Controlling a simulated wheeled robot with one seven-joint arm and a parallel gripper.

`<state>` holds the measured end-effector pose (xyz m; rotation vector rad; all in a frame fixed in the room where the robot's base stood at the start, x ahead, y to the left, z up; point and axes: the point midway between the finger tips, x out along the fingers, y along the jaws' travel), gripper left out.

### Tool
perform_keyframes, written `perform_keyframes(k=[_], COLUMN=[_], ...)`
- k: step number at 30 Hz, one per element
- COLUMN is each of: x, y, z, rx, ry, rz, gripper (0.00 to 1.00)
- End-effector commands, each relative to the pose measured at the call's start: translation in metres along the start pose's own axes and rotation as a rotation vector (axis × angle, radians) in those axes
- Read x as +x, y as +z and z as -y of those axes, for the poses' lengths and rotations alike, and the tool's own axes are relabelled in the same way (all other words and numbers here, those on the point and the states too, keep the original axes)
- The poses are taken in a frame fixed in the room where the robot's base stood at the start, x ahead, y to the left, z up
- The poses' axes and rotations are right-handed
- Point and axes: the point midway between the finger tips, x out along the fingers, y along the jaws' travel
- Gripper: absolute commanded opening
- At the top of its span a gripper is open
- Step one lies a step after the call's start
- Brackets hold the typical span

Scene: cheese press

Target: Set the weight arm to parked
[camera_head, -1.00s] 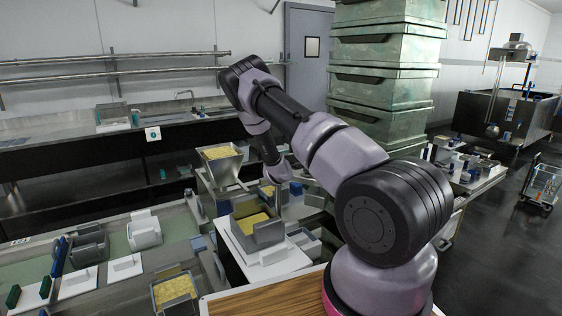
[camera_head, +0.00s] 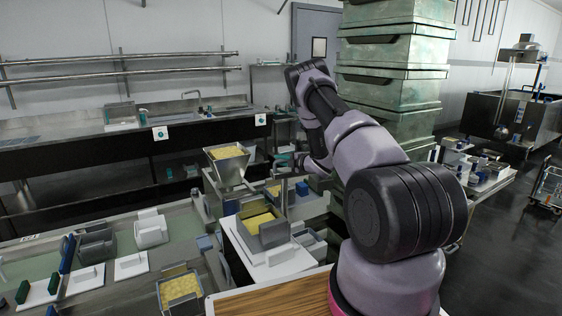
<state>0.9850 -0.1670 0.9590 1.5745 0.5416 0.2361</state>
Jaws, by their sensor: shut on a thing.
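The cheese press stands around the middle of the picture, with a grey post (camera_head: 284,194) beside a grey mould of yellow curd (camera_head: 259,222) on a white board. My arm reaches over from the right and bends down behind the post. My gripper (camera_head: 291,160) is small and partly hidden by its own wrist, at about the height of the post's top. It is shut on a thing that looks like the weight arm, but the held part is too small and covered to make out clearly.
A hopper of curd (camera_head: 229,165) stands left of the press. Another curd-filled mould (camera_head: 180,288) is at the front. A tall stack of green crates (camera_head: 392,90) rises right behind my arm. Pale blocks and moulds (camera_head: 150,230) lie on the left table.

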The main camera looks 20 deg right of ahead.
Motion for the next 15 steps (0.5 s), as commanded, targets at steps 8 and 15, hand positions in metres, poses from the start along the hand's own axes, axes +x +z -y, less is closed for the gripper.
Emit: perform_keyframes(k=[8,15], x=[-0.0002,0.0004], y=[-0.0012,-0.0024], z=[0.0005,0.0004], rx=[-0.016,-0.02], ry=[-0.008,-0.01], rz=[-0.086,-0.105], gripper=[0.0,0.0])
